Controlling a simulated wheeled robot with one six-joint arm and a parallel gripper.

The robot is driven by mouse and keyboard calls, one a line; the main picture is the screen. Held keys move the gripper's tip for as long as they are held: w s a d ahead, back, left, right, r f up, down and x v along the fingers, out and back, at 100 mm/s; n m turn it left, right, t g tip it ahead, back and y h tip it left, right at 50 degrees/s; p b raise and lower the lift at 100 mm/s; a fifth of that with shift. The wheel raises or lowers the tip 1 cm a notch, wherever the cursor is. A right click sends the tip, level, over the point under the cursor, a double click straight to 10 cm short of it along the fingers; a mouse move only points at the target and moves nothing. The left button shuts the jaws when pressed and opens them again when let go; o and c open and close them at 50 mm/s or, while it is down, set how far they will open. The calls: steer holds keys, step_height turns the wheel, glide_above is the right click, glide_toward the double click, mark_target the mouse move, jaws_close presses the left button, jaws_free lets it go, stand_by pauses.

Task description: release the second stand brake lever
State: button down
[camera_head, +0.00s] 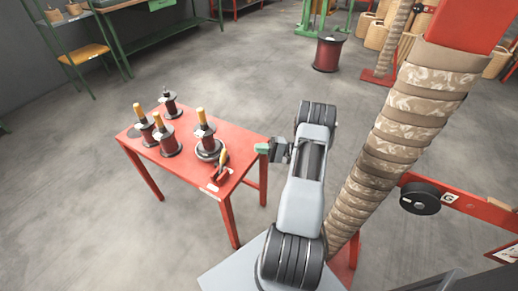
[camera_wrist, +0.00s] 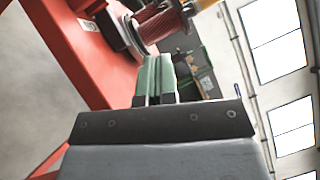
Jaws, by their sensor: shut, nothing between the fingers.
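Several small spool stands, with dark red spools and some yellow upright tops, are on the red table; one is the front right spool stand (camera_head: 208,149). No brake lever is clear enough to name, and I cannot tell which is the second. A small black, red and yellow item (camera_head: 219,168) lies near the table's right corner. My gripper (camera_head: 262,148) is just right of that corner, its green fingers shut and empty. In the wrist view the green fingers (camera_wrist: 156,78) are together, below a dark red spool (camera_wrist: 162,28) with a black base beside it.
The red table (camera_head: 190,178) shows bare top at its front left. A tall wrapped coil (camera_head: 405,125) leans close to my arm on the right. A black round knob (camera_head: 420,198) sits on a red frame marked G. Grey floor is open behind the table.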

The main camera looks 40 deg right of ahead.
mark_target(222, 163)
steer(key=x, duration=0.7)
steer(key=a, duration=0.3)
steer(key=shift+w+a+r, duration=0.1)
steer(key=shift+a+r, duration=0.15)
steer(key=shift+r, duration=0.1)
steer(key=shift+a, duration=0.3)
steer(key=shift+s+d+r, duration=0.1)
steer(key=shift+s+r, duration=0.25)
steer(key=shift+s, duration=0.15)
steer(key=shift+r, duration=0.1)
